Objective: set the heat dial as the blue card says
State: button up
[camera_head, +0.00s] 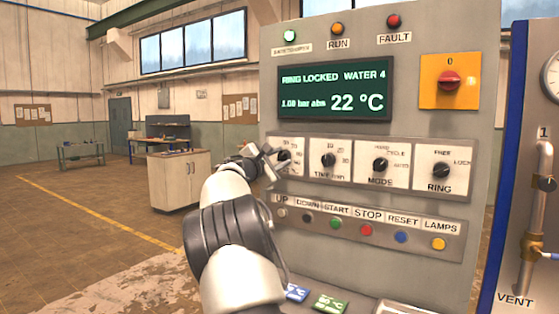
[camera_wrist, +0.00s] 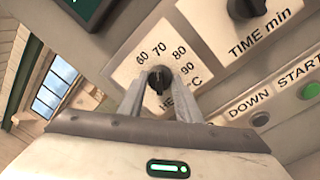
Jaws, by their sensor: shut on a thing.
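The heat dial (camera_wrist: 160,75) is a small black knob on a white plate marked 60, 70, 80, 90 °C. In the wrist view, my gripper (camera_wrist: 158,90) has a finger on either side of the knob and is shut on it. I cannot clearly tell which number its pointer faces. In the head view, my gripper (camera_head: 274,158) reaches the heat dial (camera_head: 284,156) at the panel's left, partly covering its plate. The blue card (camera_head: 297,292) lies low in front of the panel; its white writing is too small to read.
A green card (camera_head: 329,304) lies beside the blue one. The TIME knob (camera_head: 328,160), MODE knob (camera_head: 380,165) and RING knob (camera_head: 439,169) sit right of the heat dial. A button row (camera_head: 366,230) runs below. The screen (camera_head: 335,90) reads RING LOCKED, WATER 4, 22 °C.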

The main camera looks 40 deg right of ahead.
jog(key=o, duration=1.1)
jog(key=shift+a, duration=0.1)
jog(key=b+v, duration=0.3)
jog(key=v, duration=1.4)
jog(key=shift+s+a+r, duration=0.1)
jog(key=shift+s+a, duration=0.05)
